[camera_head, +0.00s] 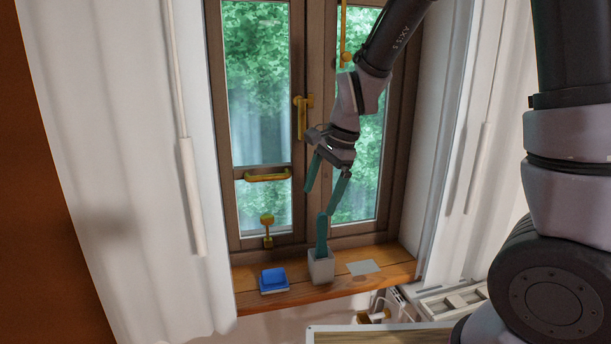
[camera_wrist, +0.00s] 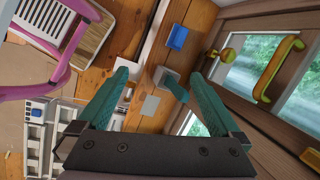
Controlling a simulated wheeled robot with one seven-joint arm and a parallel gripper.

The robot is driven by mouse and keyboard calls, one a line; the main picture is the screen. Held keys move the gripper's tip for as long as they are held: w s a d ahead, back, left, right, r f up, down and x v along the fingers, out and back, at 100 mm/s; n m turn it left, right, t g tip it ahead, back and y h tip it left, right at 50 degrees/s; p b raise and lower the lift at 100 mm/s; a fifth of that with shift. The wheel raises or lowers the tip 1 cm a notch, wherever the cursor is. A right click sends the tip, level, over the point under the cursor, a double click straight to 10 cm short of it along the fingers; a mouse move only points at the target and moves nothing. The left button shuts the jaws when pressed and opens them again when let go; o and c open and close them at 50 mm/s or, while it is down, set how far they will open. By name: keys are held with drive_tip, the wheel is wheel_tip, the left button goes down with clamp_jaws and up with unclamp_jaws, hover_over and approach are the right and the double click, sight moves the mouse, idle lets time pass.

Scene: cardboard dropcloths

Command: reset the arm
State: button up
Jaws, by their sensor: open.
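My gripper (camera_head: 320,203) is in front of the window, above the wooden sill. Its two teal fingers are spread apart with nothing between them. Below it, a small pale pot (camera_head: 321,269) stands on the sill with a teal item (camera_head: 322,238) upright in it. The top of that item is close under the fingertips; I cannot tell whether they touch. In the wrist view my gripper (camera_wrist: 158,78) also shows open, with the teal item (camera_wrist: 176,89) between and beyond the fingers.
On the sill (camera_head: 248,299) are a blue block (camera_head: 274,277) on a pale base, left of the pot, and a flat pale card (camera_head: 363,267) at right. The window has brass handles (camera_head: 267,176). Curtains hang on both sides. A pink-framed chair (camera_wrist: 50,45) shows in the wrist view.

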drive_tip(key=s+d+r+n+t, duration=0.3)
drive_tip(key=s+d+r, duration=0.2)
drive_tip(key=d+r, duration=0.4)
drive_tip(key=s+d+r+n+t+h, duration=0.1)
drive_tip(key=s+d+r+n+t, duration=0.2)
drive_tip(key=d+r, duration=0.7)
drive_tip(key=shift+s+d+n, duration=0.5)
drive_tip(key=shift+s+d, duration=0.45)
drive_tip(key=shift+d, duration=0.2)
